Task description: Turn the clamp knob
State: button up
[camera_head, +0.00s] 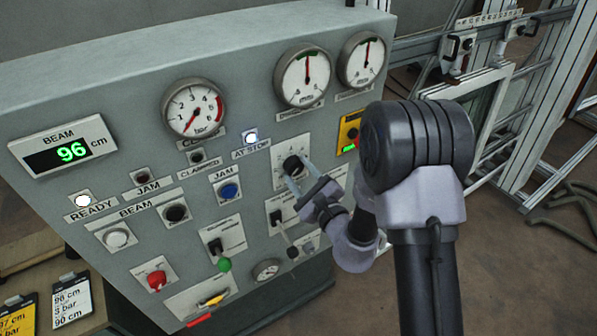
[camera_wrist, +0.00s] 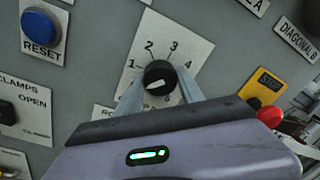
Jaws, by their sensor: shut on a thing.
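A round black knob (camera_wrist: 158,73) with a pale mark sits on a white plate numbered around it in the wrist view. In the head view this knob (camera_head: 293,165) is on the panel's right half. My gripper (camera_head: 298,181) has a finger on either side of the knob and is shut on it. Both fingers also show in the wrist view (camera_wrist: 160,92). The plate's lower label is partly hidden by my gripper. A separate plate marked CLAMPS OPEN (camera_wrist: 30,125) is at the left of the wrist view, with a black control (camera_wrist: 6,112) cut off by the edge.
A blue RESET button (camera_wrist: 41,28) is up and left of the knob. A red button on a yellow STOP plate (camera_wrist: 265,88) is to the right. A lever with a green ball (camera_head: 224,264) stands out lower left. Gauges (camera_head: 302,77) are above; a metal frame (camera_head: 510,100) stands behind.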

jog(key=m+p, duration=0.2)
jog(key=m, duration=0.2)
jog(key=shift+r, duration=0.15)
jog(key=m+p, duration=0.2)
jog(key=m, duration=0.2)
jog(key=shift+g+p, duration=0.3)
jog(key=shift+p, duration=0.05)
jog(key=m+p, duration=0.2)
jog(key=m, duration=0.2)
jog(key=shift+m, duration=0.3)
jog(key=m+p, duration=0.2)
jog(key=m, duration=0.1)
jog(key=shift+m+g+y, duration=0.3)
jog(key=shift+g, duration=0.1)
jog(key=m+p, duration=0.2)
jog(key=m, duration=0.3)
jog(key=shift+p, duration=0.4)
jog(key=shift+w+d+m+y+p, duration=0.1)
jog(key=shift+m+y+p, duration=0.45)
jog(key=shift+m, duration=1.55)
